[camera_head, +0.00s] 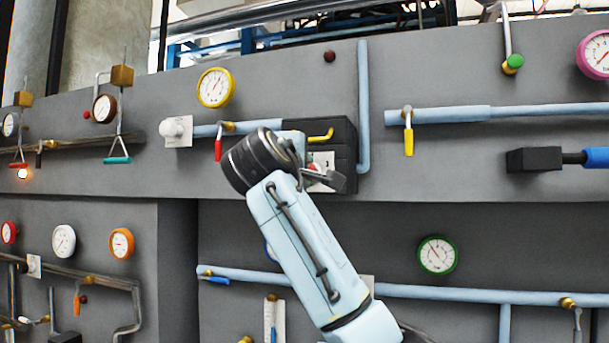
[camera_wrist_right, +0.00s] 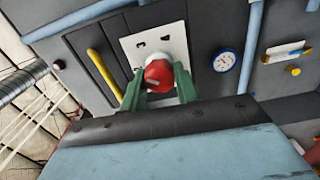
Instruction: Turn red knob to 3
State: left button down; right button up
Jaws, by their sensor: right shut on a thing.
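The red knob (camera_wrist_right: 158,76) sits on a white plate (camera_wrist_right: 133,45) fixed to a dark box, seen in the right wrist view. The plate has dark marks that are too small to read. My right gripper (camera_wrist_right: 159,72) is shut on the red knob, with one green finger on each side of it. A pale pointer line shows on the knob's face. In the head view a bit of the red knob (camera_head: 313,167) shows beside my wrist, and the rest is hidden. My left gripper is not in view.
A yellow handle (camera_head: 321,136) is on the same dark box (camera_head: 345,135), close to the knob. A red lever (camera_head: 218,149) and a yellow-rimmed gauge (camera_head: 216,87) are to the left. A vertical blue pipe (camera_head: 363,105) runs just right of the box.

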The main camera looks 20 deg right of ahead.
jog(key=m, duration=0.4)
jog(key=shift+m, duration=0.3)
dwell(0.3)
jog(key=o, duration=1)
jog(key=shift+c, duration=0.2)
jog(key=b+v, duration=0.5)
jog(key=v, duration=0.8)
jog(key=shift+s, duration=0.2)
jog(key=shift+w+a, duration=0.1)
jog(key=shift+a, duration=0.05)
